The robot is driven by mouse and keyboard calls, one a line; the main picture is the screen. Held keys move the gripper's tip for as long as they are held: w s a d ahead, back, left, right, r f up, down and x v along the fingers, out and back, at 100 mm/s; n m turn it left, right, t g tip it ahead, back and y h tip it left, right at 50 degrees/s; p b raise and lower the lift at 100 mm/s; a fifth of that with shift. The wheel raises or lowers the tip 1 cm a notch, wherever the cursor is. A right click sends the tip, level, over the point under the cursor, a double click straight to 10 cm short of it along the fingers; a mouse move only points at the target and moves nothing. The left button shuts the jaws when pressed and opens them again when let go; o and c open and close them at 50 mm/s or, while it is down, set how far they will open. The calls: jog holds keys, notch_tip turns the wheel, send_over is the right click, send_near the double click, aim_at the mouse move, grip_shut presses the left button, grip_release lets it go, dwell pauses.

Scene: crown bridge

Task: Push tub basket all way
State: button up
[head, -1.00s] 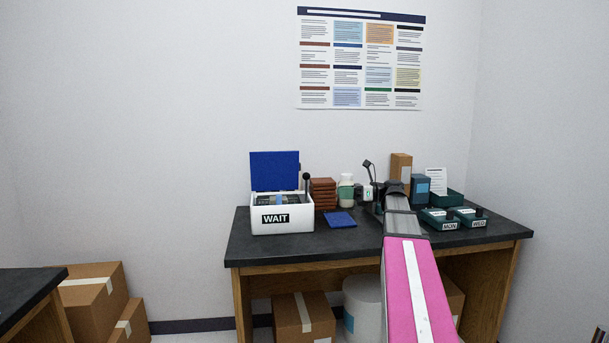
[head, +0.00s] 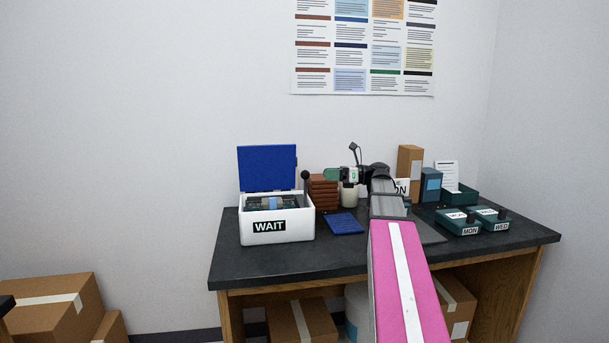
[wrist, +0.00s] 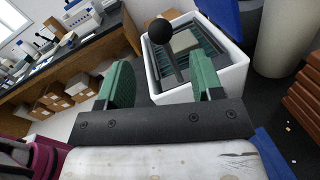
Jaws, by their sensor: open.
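The white tub (head: 296,231) marked WAIT stands on the left part of the dark bench, its blue lid (head: 267,167) raised. A dark basket (head: 256,204) with a pale block sits inside; its depth is hard to tell. A rod with a black ball knob (head: 306,175) rises at the tub's right side. My gripper (head: 331,175) is to the right of the knob, above the bench. In the wrist view my gripper (wrist: 163,82) has its green fingers wide apart and empty. The knob (wrist: 160,31) appears in line with the gap, beyond the fingers.
Brown stacked slabs (head: 324,192) stand right of the tub, close to my gripper. A blue pad (head: 344,223) lies in front. Green MON and WED boxes (head: 459,222) sit at the right. The bench front (head: 300,267) is clear.

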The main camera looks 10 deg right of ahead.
aim_at(305, 174)
jog(key=a, duration=0.2)
jog(key=w+a, duration=0.1)
jog(key=a, duration=0.5)
jog(key=shift+w+a, duration=0.25)
jog(key=shift+w, duration=0.1)
jog(key=c, duration=0.9)
